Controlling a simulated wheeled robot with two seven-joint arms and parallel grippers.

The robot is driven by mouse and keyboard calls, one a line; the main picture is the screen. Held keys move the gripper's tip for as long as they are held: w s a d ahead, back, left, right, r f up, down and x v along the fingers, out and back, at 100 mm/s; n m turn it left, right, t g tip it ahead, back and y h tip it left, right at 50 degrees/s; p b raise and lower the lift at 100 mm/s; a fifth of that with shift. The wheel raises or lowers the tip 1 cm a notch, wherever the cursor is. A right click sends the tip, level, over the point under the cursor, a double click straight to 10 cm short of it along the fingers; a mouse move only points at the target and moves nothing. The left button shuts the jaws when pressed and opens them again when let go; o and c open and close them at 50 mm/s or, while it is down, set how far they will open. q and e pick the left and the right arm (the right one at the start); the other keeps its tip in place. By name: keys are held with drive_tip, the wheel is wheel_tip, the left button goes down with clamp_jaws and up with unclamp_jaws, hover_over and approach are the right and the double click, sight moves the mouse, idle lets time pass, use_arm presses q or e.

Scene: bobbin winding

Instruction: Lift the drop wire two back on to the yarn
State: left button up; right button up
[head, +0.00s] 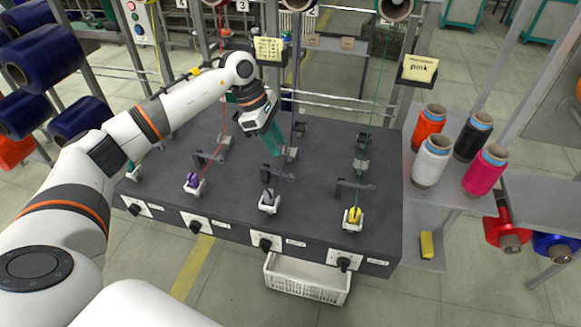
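My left gripper (272,145), with teal fingers, points down over the dark winding bench (325,215). Its fingertips are close to the small fittings of the station second from the right, beside a grey guide block (290,153). A dark bracket (278,171) stands just in front of it on the same station. A dark bobbin (268,197) sits in the white holder there. The drop wire itself is too small to make out, and the yarn on this station is not clear. Whether the fingers are open or touching anything cannot be told. My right gripper is not in view.
A red yarn (222,90) runs down to the purple bobbin (193,181); a green yarn (377,105) runs down to the yellow bobbin (353,215). Yarn cones (432,160) stand on the right shelf. A white crate (306,281) is under the bench front.

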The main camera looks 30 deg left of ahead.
sight(293, 175)
use_arm(q)
drive_tip(key=p+x, duration=0.2)
drive_tip(key=x, duration=0.7)
drive_tip(key=shift+d+p, duration=0.1)
drive_tip(key=shift+p, duration=0.3)
drive_tip(key=shift+d+f, duration=0.2)
drive_tip(key=shift+f, duration=0.5)
clamp_jaws()
